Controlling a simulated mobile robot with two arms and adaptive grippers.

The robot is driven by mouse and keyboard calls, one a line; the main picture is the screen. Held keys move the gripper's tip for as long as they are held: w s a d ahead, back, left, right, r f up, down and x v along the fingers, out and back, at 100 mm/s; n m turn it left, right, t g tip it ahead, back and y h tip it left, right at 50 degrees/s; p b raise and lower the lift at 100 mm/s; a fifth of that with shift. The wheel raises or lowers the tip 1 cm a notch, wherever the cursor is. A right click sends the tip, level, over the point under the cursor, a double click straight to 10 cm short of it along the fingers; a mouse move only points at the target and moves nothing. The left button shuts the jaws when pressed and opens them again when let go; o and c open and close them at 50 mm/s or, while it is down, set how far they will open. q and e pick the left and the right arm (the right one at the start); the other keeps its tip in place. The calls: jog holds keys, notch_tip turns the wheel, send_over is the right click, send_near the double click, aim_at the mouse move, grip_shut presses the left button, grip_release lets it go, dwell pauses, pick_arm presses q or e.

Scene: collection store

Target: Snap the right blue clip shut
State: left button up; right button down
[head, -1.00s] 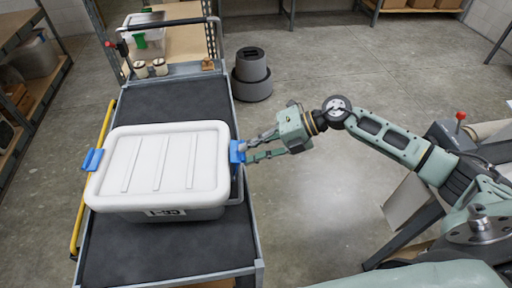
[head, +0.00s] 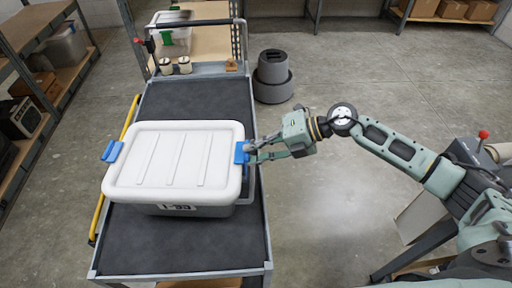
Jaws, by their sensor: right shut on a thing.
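A grey bin with a white ribbed lid (head: 173,160) sits on the dark deck of a trolley. The right blue clip (head: 241,153) is at the lid's right edge. A left blue clip (head: 112,151) juts outward from the lid's left edge. My right gripper (head: 251,153) reaches in from the right with its fingertips at the right clip, shut on it. The fingertips partly cover the clip, so whether it is latched cannot be told. My left gripper is not in view.
The trolley (head: 180,245) has a metal rim and a yellow bar (head: 99,217) along its left side. Two small rolls (head: 175,66) stand at its far end. A dark round stepped object (head: 273,77) stands on the floor behind. Shelving (head: 42,60) is at the left.

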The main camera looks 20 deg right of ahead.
jog(key=shift+a+r, duration=0.1)
jog(key=c, duration=1.8)
grip_release()
jog(key=shift+c, duration=0.2)
jog(key=v, duration=1.2)
jog(key=shift+s, duration=0.1)
